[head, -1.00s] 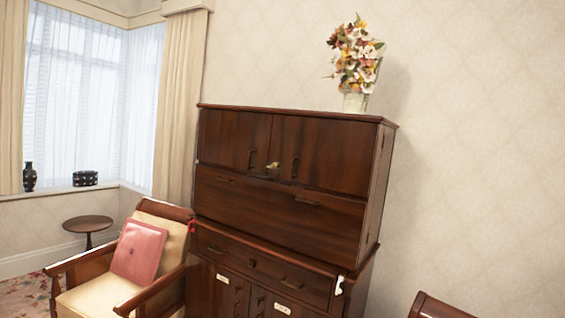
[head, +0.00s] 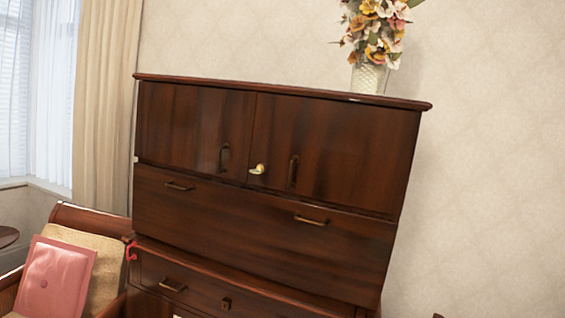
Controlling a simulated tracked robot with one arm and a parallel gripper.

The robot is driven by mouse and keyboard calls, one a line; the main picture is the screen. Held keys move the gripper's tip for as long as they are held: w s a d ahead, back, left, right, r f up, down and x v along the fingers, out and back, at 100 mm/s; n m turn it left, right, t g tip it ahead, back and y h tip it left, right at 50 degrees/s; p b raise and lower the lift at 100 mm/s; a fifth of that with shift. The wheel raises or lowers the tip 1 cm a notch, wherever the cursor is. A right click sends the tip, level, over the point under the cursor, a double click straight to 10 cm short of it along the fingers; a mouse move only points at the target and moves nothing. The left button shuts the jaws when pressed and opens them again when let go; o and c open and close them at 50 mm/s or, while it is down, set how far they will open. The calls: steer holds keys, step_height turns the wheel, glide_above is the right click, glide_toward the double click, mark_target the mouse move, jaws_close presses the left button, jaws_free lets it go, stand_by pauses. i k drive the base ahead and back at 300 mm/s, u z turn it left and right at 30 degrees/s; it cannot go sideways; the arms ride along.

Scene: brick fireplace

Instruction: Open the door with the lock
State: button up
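A dark brown wooden cabinet (head: 270,200) stands against the wall in the head view. Its upper part has two doors, a left door (head: 192,125) and a right door (head: 335,150), both shut. The left door has a vertical handle (head: 223,158), and the right door has another vertical handle (head: 293,171). A small light brass-coloured piece (head: 258,169), which looks like the lock or a key in it, sits low where the doors meet. Below is a wide panel with two handles. My gripper is not in view.
A wooden armchair (head: 70,217) with a pink cushion (head: 55,277) stands at the lower left, close to the cabinet. A vase of flowers (head: 368,77) stands on the cabinet top. A red item (head: 131,251) hangs at the cabinet's left edge. Bare wall lies to the right.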

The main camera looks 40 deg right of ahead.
mark_target(355, 154)
steer(key=z, duration=0.1)
steer(key=i, duration=1.1)
steer(key=z, duration=0.1)
